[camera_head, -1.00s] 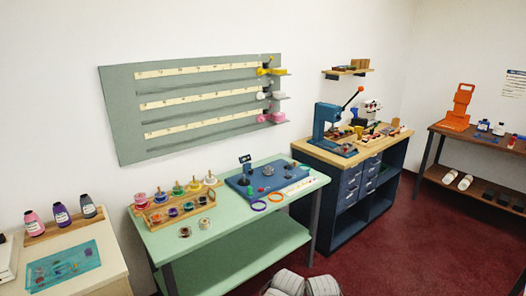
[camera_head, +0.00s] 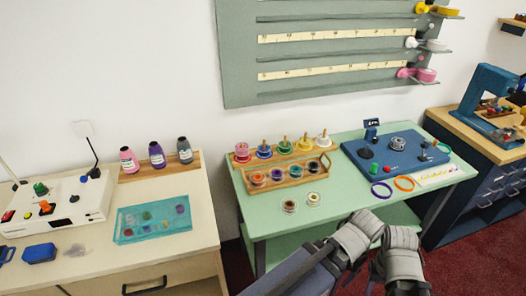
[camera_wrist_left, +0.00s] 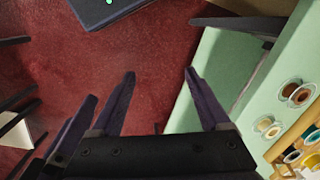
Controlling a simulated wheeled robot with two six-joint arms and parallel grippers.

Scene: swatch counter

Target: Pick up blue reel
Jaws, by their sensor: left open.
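Two loose reels (camera_head: 289,206) lie on the green table (camera_head: 262,220) in front of the rack. A cream desk (camera_head: 190,215) stands left.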

